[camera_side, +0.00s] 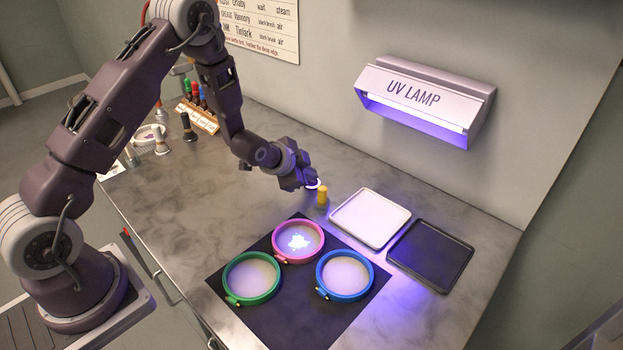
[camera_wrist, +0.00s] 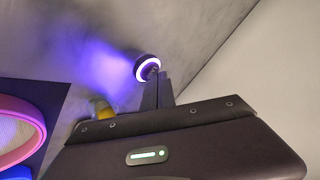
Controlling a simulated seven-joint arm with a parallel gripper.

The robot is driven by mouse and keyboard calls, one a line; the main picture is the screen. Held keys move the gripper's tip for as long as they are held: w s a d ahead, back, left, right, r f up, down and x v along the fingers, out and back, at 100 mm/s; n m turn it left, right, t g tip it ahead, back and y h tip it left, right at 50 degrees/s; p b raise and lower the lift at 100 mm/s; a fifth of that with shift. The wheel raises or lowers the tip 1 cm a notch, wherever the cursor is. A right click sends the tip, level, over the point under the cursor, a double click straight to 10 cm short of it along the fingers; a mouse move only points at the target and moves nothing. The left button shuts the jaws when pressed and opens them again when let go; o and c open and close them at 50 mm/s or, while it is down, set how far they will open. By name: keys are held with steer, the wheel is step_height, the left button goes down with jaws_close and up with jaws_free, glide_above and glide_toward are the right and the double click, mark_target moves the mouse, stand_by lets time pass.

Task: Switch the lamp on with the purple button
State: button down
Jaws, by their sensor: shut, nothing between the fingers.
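The UV lamp (camera_side: 412,97) on the wall is lit and casts a violet glow on the counter. The button (camera_wrist: 148,67) shows in the wrist view as a dark round knob with a glowing violet-white ring. In the side view its bright ring (camera_side: 314,185) is partly hidden by my gripper (camera_side: 309,184). My gripper is shut and empty, with its fingertips (camera_wrist: 155,75) at the button's centre. They look to be touching it, but I cannot tell whether they press it.
A yellow-topped object (camera_side: 322,196) stands close beside my gripper. Pink (camera_side: 277,258), green (camera_side: 228,288) and blue (camera_side: 320,284) hoops lie on a dark mat (camera_side: 290,326); a pale blotch glows in the pink one. White (camera_side: 371,218) and black (camera_side: 430,255) trays lie to the right.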

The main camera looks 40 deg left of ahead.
steer(key=shift+f, duration=0.3)
steer(key=shift+s+r, duration=0.1)
steer(key=shift+r, duration=0.35)
step_height(320, 180, up, 5)
steer(key=shift+r, duration=0.45)
